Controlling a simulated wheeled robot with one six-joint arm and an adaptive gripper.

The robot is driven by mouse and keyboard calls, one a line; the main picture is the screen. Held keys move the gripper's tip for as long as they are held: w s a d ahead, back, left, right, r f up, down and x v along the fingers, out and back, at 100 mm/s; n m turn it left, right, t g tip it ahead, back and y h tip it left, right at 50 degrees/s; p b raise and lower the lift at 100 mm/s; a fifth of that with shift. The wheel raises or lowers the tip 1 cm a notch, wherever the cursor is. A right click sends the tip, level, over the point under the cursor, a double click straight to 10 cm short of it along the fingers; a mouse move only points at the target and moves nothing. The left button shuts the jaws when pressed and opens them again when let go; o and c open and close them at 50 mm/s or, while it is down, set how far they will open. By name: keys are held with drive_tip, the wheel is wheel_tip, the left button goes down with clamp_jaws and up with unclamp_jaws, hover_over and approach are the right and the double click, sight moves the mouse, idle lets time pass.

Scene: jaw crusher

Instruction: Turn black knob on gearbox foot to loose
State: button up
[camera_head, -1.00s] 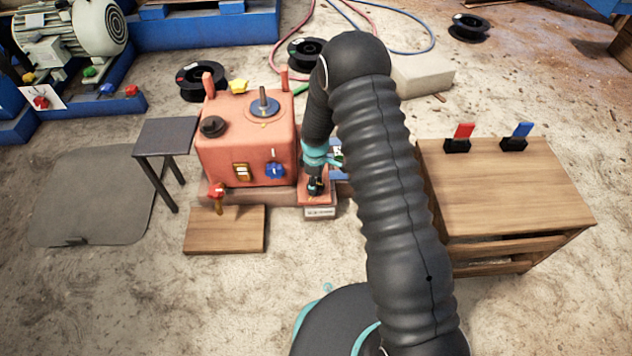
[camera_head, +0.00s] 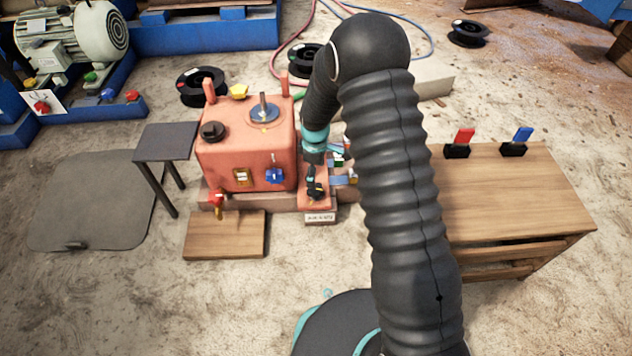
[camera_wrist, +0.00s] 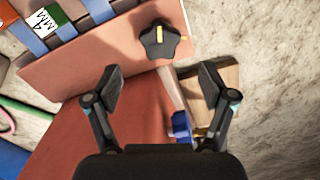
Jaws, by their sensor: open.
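The black lobed knob (camera_wrist: 159,40) with a yellow pointer bar sits on the salmon-coloured gearbox foot (camera_wrist: 95,62) in the wrist view. Its bar runs nearly up and down in that picture. My gripper (camera_wrist: 160,85) is open and empty, with one finger left and one right of the knob's line. The knob lies beyond the fingertips, apart from them. In the head view the gearbox (camera_head: 245,150) stands left of my arm. My gripper is over the foot at its right side, where dark gripper and knob are hard to tell apart.
A blue knob (camera_head: 275,175), a switch (camera_head: 243,175) and a red-handled valve (camera_head: 216,195) are on the gearbox front. A label plate (camera_head: 320,217) fronts the foot. A stool (camera_head: 165,140) stands left, a wooden table (camera_head: 520,190) right.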

drive_tip(key=shift+r, duration=2.15)
